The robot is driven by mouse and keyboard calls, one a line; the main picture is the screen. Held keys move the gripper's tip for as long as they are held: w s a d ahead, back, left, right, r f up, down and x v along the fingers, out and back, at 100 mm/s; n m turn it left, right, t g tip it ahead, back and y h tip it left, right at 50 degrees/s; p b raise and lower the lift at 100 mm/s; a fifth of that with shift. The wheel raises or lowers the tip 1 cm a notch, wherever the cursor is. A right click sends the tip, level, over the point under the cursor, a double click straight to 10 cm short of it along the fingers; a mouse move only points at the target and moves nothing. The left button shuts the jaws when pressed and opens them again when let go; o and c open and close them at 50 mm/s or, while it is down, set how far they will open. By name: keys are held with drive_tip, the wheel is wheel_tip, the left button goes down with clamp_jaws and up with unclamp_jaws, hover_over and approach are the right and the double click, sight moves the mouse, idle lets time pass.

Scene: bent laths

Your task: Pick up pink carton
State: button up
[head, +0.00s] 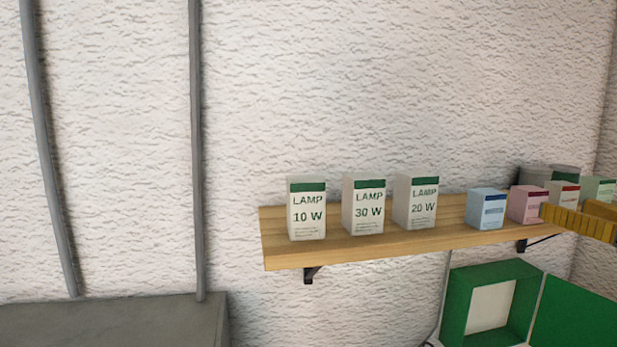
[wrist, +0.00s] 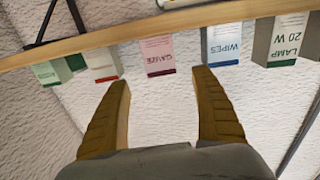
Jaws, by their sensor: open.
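The pink carton (head: 528,203) stands upright on the wooden shelf, between a blue carton and a white carton with a red band. In the wrist view the pink carton (wrist: 158,54) appears upside down, labelled GAUZE, beyond the fingertips and roughly between them. My gripper (wrist: 162,75) is open, with nothing between its yellow-brown fingers. In the head view the gripper (head: 580,216) comes in from the right edge, in front of the shelf's right end, and partly covers the cartons there. The wrist view shows a gap between the fingertips and the pink carton.
The blue WIPES carton (head: 487,208) is a close neighbour on the left, the white red-banded carton (head: 564,195) on the right. Several white LAMP cartons (head: 364,205) stand further left on the shelf (head: 340,249). An open green box (head: 492,305) hangs below.

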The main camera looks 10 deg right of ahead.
sight(537, 203)
drive_tip(key=w, duration=0.4)
drive_tip(key=shift+w+d+f+p, duration=0.15)
drive_tip(key=shift+w+d+p, duration=0.1)
drive_tip(key=shift+p, duration=0.05)
drive_tip(key=shift+w+a, duration=0.1)
drive_tip(key=shift+w, duration=0.1)
drive_tip(key=w, duration=0.1)
drive_tip(key=w+p, duration=0.1)
drive_tip(key=w, duration=0.1)
drive_tip(key=w+p, duration=0.1)
drive_tip(key=w, duration=0.1)
drive_tip(key=shift+a+f, duration=0.15)
drive_tip(key=shift+f, duration=0.2)
drive_tip(key=shift+s+a, duration=0.15)
drive_tip(key=shift+s, duration=0.05)
drive_tip(key=c, duration=1.3)
